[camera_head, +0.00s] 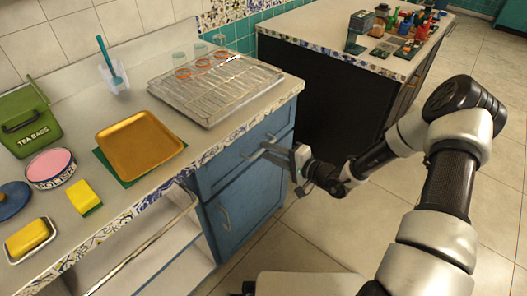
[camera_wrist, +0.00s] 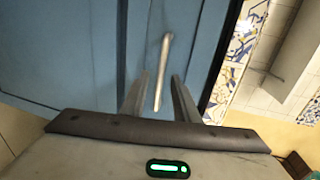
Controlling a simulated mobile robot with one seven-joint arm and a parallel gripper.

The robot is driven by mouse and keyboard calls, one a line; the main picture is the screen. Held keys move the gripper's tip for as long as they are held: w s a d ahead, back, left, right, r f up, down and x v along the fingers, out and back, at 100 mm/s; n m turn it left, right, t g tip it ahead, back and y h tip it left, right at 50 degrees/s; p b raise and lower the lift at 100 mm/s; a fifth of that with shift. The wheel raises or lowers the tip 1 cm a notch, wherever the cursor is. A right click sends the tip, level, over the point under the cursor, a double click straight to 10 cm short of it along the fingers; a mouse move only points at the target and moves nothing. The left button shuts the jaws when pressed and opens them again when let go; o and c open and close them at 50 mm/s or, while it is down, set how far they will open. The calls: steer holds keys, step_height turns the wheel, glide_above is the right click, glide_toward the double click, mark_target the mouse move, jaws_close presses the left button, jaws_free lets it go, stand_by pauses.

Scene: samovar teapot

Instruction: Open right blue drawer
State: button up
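The blue drawer (camera_head: 222,172) is at the top of the blue cabinet, under the counter's patterned edge. Its front looks flush with the cabinet. Its pale bar handle (camera_wrist: 164,58) runs lengthwise between my gripper's fingers in the wrist view. My gripper (camera_head: 268,150) is at the drawer front, reaching in from the right. In the wrist view my gripper (camera_wrist: 159,76) is open, with one finger on each side of the handle and visible gaps. The gripper partly hides the handle in the head view.
A blue door (camera_head: 245,212) with its own handle is below the drawer. A drying rack (camera_head: 215,88) with glasses stands on the counter (camera_head: 150,205) above. Open shelves (camera_head: 165,265) are to the left. A dark-sided island (camera_head: 320,100) stands behind my arm. Floor at right is clear.

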steer(key=shift+x, duration=1.5)
steer(key=shift+c, duration=0.4)
jaws_close()
